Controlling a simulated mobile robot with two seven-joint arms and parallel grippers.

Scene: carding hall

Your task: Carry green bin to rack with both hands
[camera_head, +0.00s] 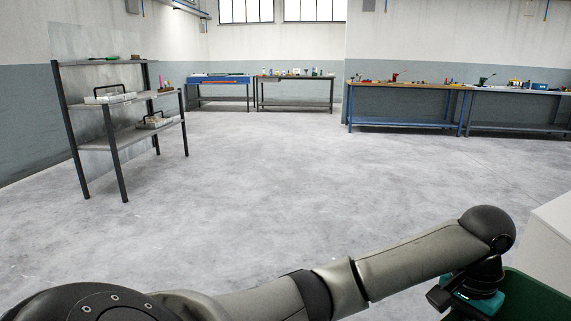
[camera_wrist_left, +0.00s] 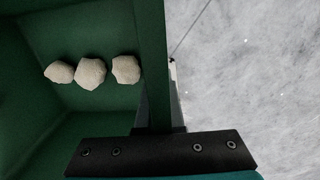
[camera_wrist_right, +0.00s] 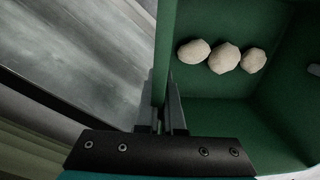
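The green bin (camera_head: 535,298) shows only at the bottom right corner of the head view, mostly cut off. Three pale rounded lumps (camera_wrist_left: 91,73) lie inside it; they also show in the right wrist view (camera_wrist_right: 224,58). My left gripper (camera_wrist_left: 157,100) has its fingers on either side of one bin wall (camera_wrist_left: 153,50) and looks shut on it. My right gripper (camera_wrist_right: 163,105) likewise straddles a bin wall (camera_wrist_right: 164,50) and looks shut on it; it is not in the head view. The rack (camera_head: 108,103), with grey shelves and dark posts, stands at the left, well away from the bin.
The rack's lower shelves hold pale boxes with dark handles (camera_head: 110,97); small items sit on top. Workbenches (camera_head: 405,86) line the far walls. A white block-like surface (camera_head: 555,235) stands at the right edge. The grey floor (camera_head: 290,190) between is clear.

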